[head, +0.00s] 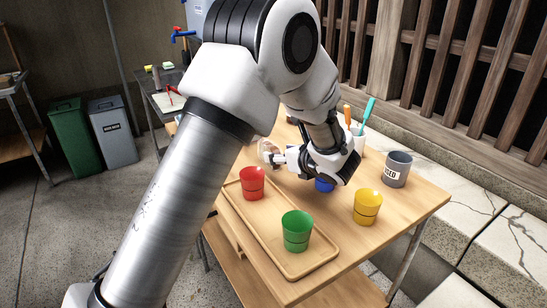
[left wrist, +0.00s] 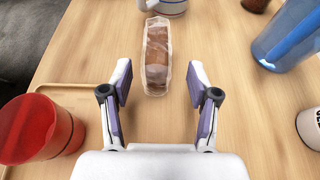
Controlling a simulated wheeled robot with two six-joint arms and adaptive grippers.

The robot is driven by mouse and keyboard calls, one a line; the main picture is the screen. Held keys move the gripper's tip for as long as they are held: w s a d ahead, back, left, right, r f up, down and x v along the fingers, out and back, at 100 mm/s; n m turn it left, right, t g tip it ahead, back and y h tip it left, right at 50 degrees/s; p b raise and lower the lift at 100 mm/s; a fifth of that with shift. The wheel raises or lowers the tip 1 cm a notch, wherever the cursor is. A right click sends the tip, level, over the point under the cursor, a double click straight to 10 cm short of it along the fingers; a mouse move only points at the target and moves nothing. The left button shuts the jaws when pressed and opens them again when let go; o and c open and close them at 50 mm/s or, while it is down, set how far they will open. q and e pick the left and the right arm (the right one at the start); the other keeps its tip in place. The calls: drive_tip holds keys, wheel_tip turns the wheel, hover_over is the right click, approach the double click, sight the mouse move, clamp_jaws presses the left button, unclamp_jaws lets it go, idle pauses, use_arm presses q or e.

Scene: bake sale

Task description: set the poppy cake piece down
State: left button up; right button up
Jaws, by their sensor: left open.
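The poppy cake piece (left wrist: 157,52), a brown slice in clear wrapping, lies on the wooden table (left wrist: 240,105) in the left wrist view. In the head view it is mostly hidden, with a small part (head: 266,146) showing near my fingertips. My left gripper (left wrist: 158,85) is open, its two fingers spread on either side of the near end of the slice. The slice lies mostly beyond the fingertips, and I see no finger touching it. In the head view my left gripper (head: 274,158) is low over the table, behind the red cup. My right gripper is not in view.
A red cup (head: 252,185) and a green cup (head: 297,232) stand on a wooden tray (head: 262,225). A blue cup (head: 324,185), a yellow cup (head: 367,207) and a grey mug (head: 396,168) stand to the right. A striped mug (left wrist: 172,5) stands beyond the slice.

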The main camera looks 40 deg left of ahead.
use_arm(q)
drive_tip(key=x, duration=0.6)
drive_tip(key=shift+s, duration=0.1)
drive_tip(key=shift+s+r, duration=0.1)
drive_tip(key=shift+c, duration=0.3)
drive_tip(key=shift+d, duration=0.1)
drive_tip(key=c, duration=0.8)
drive_tip(key=shift+o, duration=0.2)
